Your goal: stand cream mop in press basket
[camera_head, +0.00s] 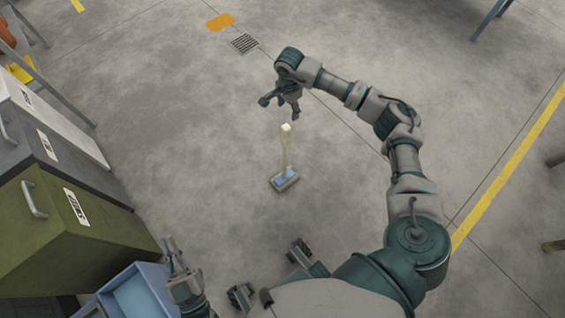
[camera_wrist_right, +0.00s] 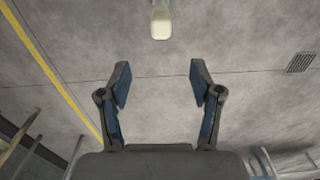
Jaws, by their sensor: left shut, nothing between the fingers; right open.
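The cream mop (camera_head: 285,152) stands upright on the floor in the middle of the head view, its blue-and-grey head (camera_head: 285,180) at the bottom. Its cream top end (camera_wrist_right: 161,23) shows at the top of the right wrist view, beyond the fingertips. My right gripper (camera_head: 280,106) is open and empty, near the mop's top and apart from it. My left gripper (camera_head: 172,248) is shut and empty at the lower left, beside a light-blue open container (camera_head: 118,280). I cannot tell whether this container holds the press basket.
A green cabinet (camera_head: 70,235) and grey cabinets (camera_head: 40,130) line the left side. A floor drain (camera_head: 244,43) and orange patch (camera_head: 220,22) lie at the back. A yellow line (camera_head: 510,165) crosses the floor at right. The floor around the mop is clear.

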